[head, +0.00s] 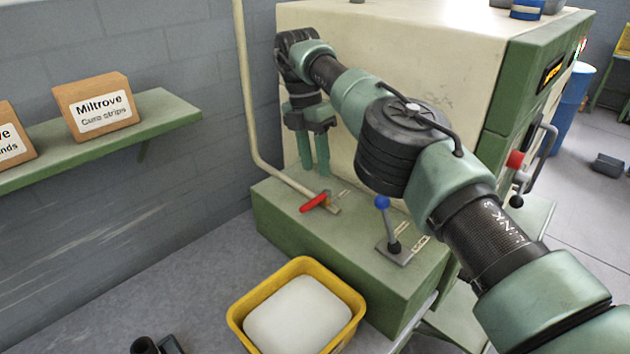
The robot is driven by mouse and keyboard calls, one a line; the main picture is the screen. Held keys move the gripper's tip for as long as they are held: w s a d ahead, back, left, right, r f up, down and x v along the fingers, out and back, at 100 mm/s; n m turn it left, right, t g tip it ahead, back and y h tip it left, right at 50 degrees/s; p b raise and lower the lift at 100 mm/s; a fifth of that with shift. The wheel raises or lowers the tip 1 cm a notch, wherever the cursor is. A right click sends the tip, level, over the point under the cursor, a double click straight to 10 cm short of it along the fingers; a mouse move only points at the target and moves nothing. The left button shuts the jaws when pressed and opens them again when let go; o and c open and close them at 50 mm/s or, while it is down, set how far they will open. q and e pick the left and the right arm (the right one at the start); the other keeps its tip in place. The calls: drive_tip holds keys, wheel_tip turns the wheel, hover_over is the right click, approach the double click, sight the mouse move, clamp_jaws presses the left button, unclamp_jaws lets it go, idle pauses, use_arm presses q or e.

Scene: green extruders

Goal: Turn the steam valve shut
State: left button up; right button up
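The steam valve is most likely the red lever handle (314,202) on the end of the cream pipe (250,110). The pipe comes down the wall and runs onto the green ledge of the machine. The handle lies slanted across the pipe. My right gripper (315,168) points down above and behind the handle, apart from it in the picture. Its two green fingers have a narrow gap between them and hold nothing I can see. My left gripper is not recognisable in this view.
A blue-knobbed lever (382,204) stands on the ledge right of the valve. A yellow tub (240,312) with a pale load sits in front. The cream machine body (455,60) rises behind my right arm. A green shelf (165,108) with boxes is left. Something black shows at the bottom edge.

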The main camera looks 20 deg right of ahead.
wheel_tip(320, 180, up, 12)
drive_tip(key=p, duration=1.1)
drive_tip(key=shift+f, duration=0.2)
